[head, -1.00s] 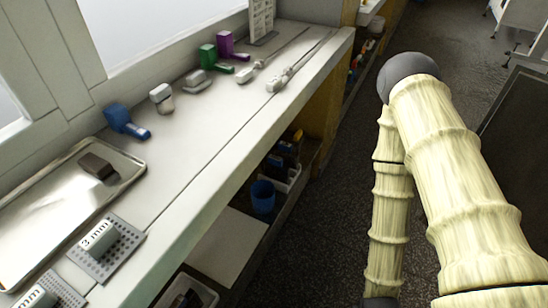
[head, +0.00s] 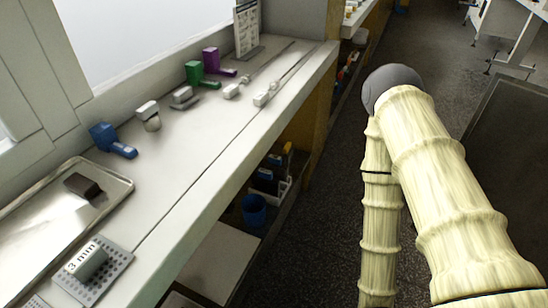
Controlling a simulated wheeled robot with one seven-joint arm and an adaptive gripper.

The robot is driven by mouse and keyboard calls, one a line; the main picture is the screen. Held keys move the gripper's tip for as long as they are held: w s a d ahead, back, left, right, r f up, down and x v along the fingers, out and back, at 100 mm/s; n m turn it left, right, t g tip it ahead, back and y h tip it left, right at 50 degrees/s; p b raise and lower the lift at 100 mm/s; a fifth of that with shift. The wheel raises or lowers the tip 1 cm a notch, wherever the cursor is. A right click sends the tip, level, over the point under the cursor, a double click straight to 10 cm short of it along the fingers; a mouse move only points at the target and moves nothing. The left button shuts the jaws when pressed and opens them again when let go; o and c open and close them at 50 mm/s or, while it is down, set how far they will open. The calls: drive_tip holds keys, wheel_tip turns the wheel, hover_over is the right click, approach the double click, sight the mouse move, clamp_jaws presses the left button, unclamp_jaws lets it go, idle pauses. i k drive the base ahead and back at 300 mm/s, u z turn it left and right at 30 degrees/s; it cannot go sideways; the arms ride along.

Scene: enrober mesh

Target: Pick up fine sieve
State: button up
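A perforated grey plate (head: 112,264) with a thick handle block marked "3 mm" (head: 88,260) lies on the white bench in front of the metal tray. A small part of another plate (head: 36,302) shows at the bottom left edge, mostly cut off, so no marking on it is readable now. I cannot tell from this frame which one is the fine sieve. My cream arm stands at the right, over the floor. My gripper is outside the view.
A metal tray (head: 28,238) holding a dark brown block (head: 83,186) lies at the left. Blue (head: 112,140), green (head: 197,74) and purple (head: 213,62) tools stand along the window side. Below the bench is a shelf with a blue cup (head: 254,210). Open floor lies right of the bench.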

sight(273, 163)
drive_tip(key=u, duration=0.1)
drive_tip(key=k, duration=1)
drive_tip(key=z, duration=1)
drive_tip(key=i, duration=0.8)
drive_tip(key=u, duration=0.55)
drive_tip(key=i, duration=0.75)
drive_tip(key=u, duration=0.7)
